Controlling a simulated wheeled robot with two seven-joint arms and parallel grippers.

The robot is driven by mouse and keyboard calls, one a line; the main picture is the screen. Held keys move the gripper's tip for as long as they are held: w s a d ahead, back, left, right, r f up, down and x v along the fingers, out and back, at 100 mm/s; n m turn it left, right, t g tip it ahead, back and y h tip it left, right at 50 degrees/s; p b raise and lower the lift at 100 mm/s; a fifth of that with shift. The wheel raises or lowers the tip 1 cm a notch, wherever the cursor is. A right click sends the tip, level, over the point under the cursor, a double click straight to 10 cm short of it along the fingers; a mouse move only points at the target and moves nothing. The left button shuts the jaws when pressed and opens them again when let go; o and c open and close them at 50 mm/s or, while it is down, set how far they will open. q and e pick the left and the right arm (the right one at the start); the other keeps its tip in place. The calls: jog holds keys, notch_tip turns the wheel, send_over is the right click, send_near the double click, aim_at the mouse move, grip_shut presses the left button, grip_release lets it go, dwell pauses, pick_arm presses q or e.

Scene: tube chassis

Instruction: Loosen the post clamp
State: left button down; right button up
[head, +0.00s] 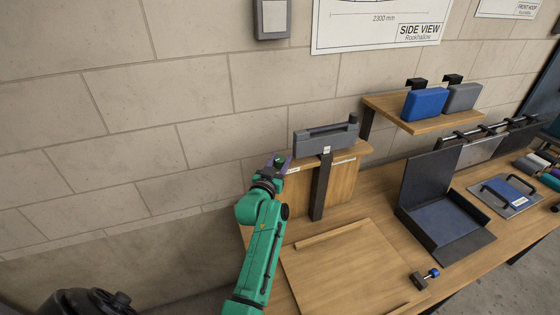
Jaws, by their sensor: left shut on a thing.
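My left gripper (279,161), at the end of the green arm, is at the left end of a raised wooden shelf (352,149). It is shut on a small dark part there, mostly hidden by the jaws; I cannot tell its shape or whether it is the post clamp. A dark upright post (321,187) stands in front of the wooden panel below the shelf. A grey long device (326,138) with a dark knob at its right end sits on the shelf. A small dark clamp-like block with a blue knob (433,273) lies on the bench. My right gripper is not in view.
The wooden bench (385,190) has a flat wooden board (345,275) at the front. A dark open folder-like tray (445,225) stands right of it. A wall shelf (425,119) holds blue and grey cases. The block wall is close behind my left gripper.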

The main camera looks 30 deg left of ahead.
pick_arm(q)
jog(key=shift+f, duration=0.1)
jog(key=shift+c, duration=2)
grip_release()
jog(key=shift+a, duration=0.1)
